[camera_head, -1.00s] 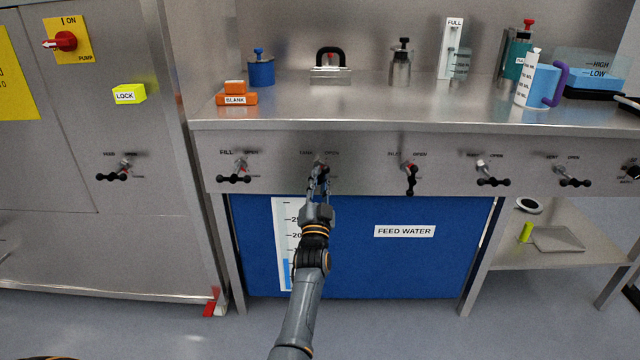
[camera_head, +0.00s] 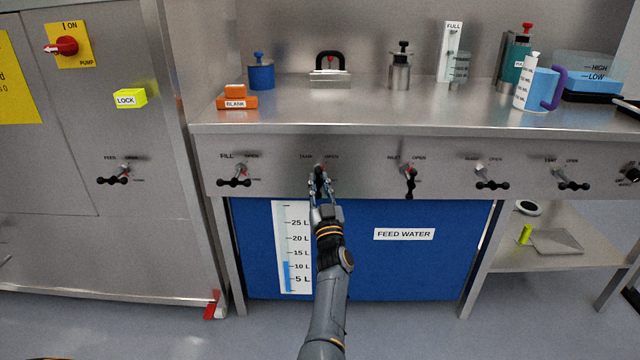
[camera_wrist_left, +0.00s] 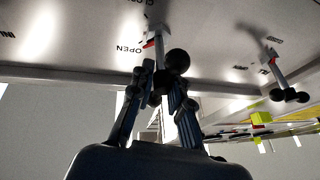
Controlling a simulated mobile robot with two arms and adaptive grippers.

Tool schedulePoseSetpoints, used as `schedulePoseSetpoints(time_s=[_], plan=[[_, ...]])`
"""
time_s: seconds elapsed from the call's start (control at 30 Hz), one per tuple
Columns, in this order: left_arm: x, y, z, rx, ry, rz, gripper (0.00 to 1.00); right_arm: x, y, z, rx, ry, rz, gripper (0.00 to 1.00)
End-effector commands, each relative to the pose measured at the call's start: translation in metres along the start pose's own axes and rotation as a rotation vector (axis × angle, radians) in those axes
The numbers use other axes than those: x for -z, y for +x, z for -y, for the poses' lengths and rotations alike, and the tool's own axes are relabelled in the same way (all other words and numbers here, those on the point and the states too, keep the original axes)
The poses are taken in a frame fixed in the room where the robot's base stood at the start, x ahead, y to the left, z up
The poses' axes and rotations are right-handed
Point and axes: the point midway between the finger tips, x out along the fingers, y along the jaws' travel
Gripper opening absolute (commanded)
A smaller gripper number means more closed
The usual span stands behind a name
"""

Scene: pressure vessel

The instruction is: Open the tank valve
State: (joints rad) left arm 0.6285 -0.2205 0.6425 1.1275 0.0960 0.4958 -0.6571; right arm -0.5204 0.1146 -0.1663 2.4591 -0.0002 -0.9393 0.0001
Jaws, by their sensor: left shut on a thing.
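The tank valve (camera_head: 319,169) is on the steel front panel under the counter, with labels that read TANK and OPEN above it. My left gripper (camera_head: 320,188) reaches up to it from below and is shut on its black handle. In the left wrist view the fingers (camera_wrist_left: 160,88) sit on either side of the handle, and a round black knob (camera_wrist_left: 177,62) sticks out between them. Fingers hide much of the handle, so its exact angle is hard to tell. My right gripper is not in view.
Beside it on the panel are the fill valve (camera_head: 234,179) at left and the inlet valve (camera_head: 410,177) at right, its handle hanging down. A blue feed water tank (camera_head: 400,270) with a level gauge (camera_head: 291,245) is below. The counter edge (camera_head: 450,122) overhangs above.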

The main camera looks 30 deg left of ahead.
Motion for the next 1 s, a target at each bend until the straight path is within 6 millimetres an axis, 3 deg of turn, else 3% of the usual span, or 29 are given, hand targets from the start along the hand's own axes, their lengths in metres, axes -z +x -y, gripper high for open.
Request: schedulePoseSetpoints(time_s=[0.03,0.33,0.37,0.43,0.47,1.0], plan=[[0.0001,0.0018,0.0070,0.014,0.001,-0.004,0.00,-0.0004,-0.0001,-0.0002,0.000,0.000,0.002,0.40],[-0.0006,0.0014,0.0074,0.014,0.001,-0.003,0.00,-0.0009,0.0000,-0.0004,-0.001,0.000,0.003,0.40],[-0.0007,0.0014,0.0074,0.014,0.001,-0.003,0.19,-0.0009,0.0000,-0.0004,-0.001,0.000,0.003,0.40],[-0.0010,0.0012,0.0073,0.014,0.002,-0.002,0.34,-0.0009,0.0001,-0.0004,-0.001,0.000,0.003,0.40],[-0.0011,0.0012,0.0071,0.013,0.002,-0.002,0.36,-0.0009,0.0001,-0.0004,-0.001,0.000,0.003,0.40],[-0.0028,-0.0007,0.0031,-0.017,0.052,-0.010,0.36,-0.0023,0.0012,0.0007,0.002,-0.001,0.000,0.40]])
